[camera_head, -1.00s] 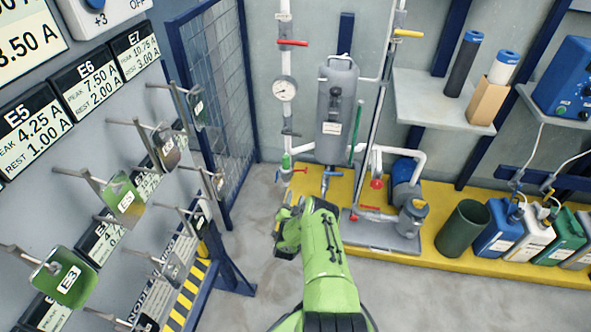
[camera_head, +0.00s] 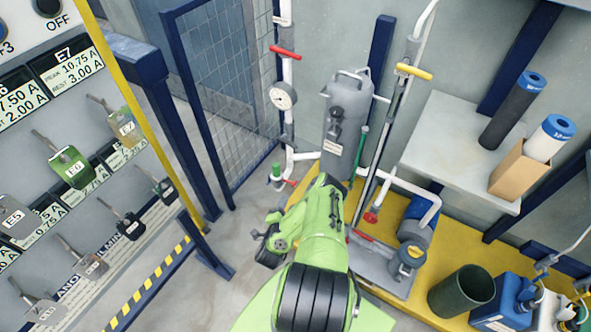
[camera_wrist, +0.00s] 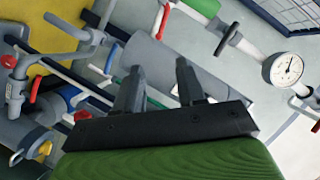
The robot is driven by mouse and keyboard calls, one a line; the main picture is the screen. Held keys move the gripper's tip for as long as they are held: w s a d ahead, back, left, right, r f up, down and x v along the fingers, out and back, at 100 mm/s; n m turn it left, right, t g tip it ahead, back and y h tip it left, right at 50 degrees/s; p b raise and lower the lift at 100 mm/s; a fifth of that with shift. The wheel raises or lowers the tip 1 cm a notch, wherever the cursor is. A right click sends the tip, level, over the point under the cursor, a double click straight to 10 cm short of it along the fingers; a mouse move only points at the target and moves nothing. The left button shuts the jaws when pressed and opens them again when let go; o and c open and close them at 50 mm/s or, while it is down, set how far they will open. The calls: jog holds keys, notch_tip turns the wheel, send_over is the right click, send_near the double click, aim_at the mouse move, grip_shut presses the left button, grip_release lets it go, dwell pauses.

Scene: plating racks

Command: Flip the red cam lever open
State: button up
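Several red handles show around the grey filter tank (camera_head: 346,112), and I cannot tell which is the cam lever. An upper red lever (camera_head: 285,52) crosses the pipe above the gauge. A small red lever (camera_head: 290,182) sits by the green valve. A red handle (camera_head: 371,216) hangs below the yellow-handled pipe, and a red bar (camera_head: 362,235) lies low by the pump. My gripper (camera_head: 266,246) is left of my green forearm, in front of the tank. In the wrist view, its fingers (camera_wrist: 158,72) are apart and empty. A red wheel (camera_wrist: 82,116) shows left of them.
The gauge (camera_head: 283,95) is on the left pipe. A mesh fence (camera_head: 222,90) and a rack panel (camera_head: 75,215) stand left. A shelf (camera_head: 455,150) and dark green bin (camera_head: 460,292) are right. Grey floor (camera_head: 235,228) is clear between panel and yellow platform (camera_head: 410,310).

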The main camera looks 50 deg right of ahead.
aim_at(296, 183)
jog(key=b+x, duration=0.7)
jog(key=x, duration=0.8)
jog(key=shift+w+d, duration=0.2)
jog(key=shift+d, duration=0.05)
jog(key=shift+c, duration=0.4)
grip_shut()
